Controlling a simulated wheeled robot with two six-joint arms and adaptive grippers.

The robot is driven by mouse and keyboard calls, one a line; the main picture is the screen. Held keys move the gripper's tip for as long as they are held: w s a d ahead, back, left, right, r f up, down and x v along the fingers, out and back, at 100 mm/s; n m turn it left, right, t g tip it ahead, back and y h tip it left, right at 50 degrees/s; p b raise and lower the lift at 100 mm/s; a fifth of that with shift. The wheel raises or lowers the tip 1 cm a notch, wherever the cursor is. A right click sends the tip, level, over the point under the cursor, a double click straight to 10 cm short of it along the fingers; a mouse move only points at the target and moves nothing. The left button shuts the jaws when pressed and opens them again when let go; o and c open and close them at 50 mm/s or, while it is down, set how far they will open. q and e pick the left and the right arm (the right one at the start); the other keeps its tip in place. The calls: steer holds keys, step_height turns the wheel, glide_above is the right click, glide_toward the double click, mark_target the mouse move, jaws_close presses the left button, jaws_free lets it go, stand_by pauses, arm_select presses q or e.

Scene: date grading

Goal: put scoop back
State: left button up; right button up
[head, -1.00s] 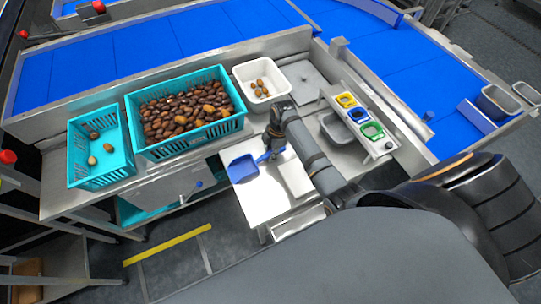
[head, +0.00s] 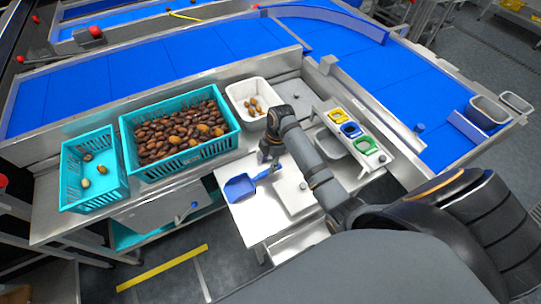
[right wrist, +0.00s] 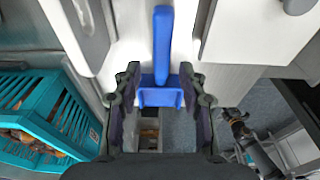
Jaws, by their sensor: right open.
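The blue scoop (head: 240,187) lies on the white side table (head: 250,222), its pan to the left and its handle pointing right and slightly up the picture. My right gripper (head: 267,158) is open, just above the handle end in the head view. In the right wrist view a long blue bar with a wider blue part (right wrist: 162,45), seemingly the scoop, shows between and beyond the open fingers (right wrist: 162,100); nothing is gripped. Whether a finger touches the handle I cannot tell. My left gripper is not in view.
A large teal crate (head: 187,167) full of dates, a smaller teal crate (head: 72,190) and a white bin (head: 232,98) with a few dates stand on the bench. Yellow, blue and green cups sit in a rack (head: 378,160) at the right. A white plate (head: 297,204) lies beside the scoop.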

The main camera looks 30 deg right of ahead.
step_height(320, 180, up, 7)
steer(key=d, duration=0.1)
steer(key=shift+d+b, duration=0.15)
steer(key=shift+b, duration=0.2)
